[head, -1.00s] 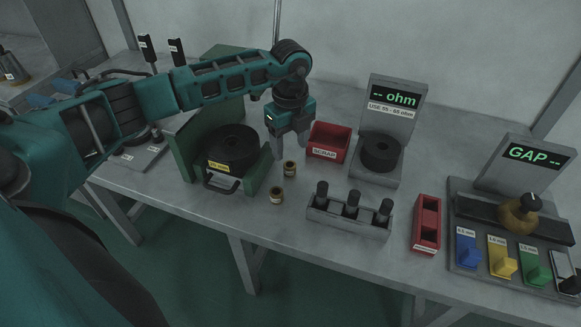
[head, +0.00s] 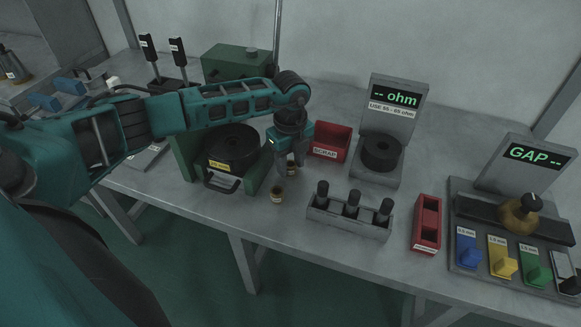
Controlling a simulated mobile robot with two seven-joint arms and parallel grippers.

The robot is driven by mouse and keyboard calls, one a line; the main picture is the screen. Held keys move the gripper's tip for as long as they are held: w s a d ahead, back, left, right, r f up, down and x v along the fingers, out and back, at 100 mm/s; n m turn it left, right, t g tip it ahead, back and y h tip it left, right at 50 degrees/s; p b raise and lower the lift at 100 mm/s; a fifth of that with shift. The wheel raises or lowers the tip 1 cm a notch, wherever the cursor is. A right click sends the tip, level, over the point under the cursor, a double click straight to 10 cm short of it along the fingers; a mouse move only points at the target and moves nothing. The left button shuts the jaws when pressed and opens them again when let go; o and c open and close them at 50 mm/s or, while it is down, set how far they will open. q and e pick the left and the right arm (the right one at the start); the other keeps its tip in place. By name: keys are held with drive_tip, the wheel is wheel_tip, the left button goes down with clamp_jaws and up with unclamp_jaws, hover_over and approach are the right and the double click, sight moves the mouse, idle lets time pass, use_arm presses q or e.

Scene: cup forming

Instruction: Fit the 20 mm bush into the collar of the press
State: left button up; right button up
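Two small brass-coloured bushes stand on the grey bench: a rear bush (head: 292,169) and a front bush (head: 277,194). Their sizes cannot be read. My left gripper (head: 290,170) points down at the rear bush, with its fingers around or just in front of it. The fingers partly hide this bush, and I cannot tell whether they grip it. The green-framed press (head: 183,158) stands just left of the bushes, with a round black part (head: 232,145), a yellow label and a front handle. I cannot make out the collar opening. My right gripper is not in view.
A red scrap bin (head: 330,142) stands right of the gripper, with the ohm meter (head: 392,105) beyond. A grey rack (head: 348,217) with three black pegs, a red tray (head: 426,222) and the gap gauge (head: 519,213) stand to the right. Bench before the press is narrow.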

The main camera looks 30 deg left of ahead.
use_arm(q)
drive_tip(key=c, duration=0.7)
drive_tip(key=shift+r, duration=0.1)
drive_tip(key=shift+c, duration=0.2)
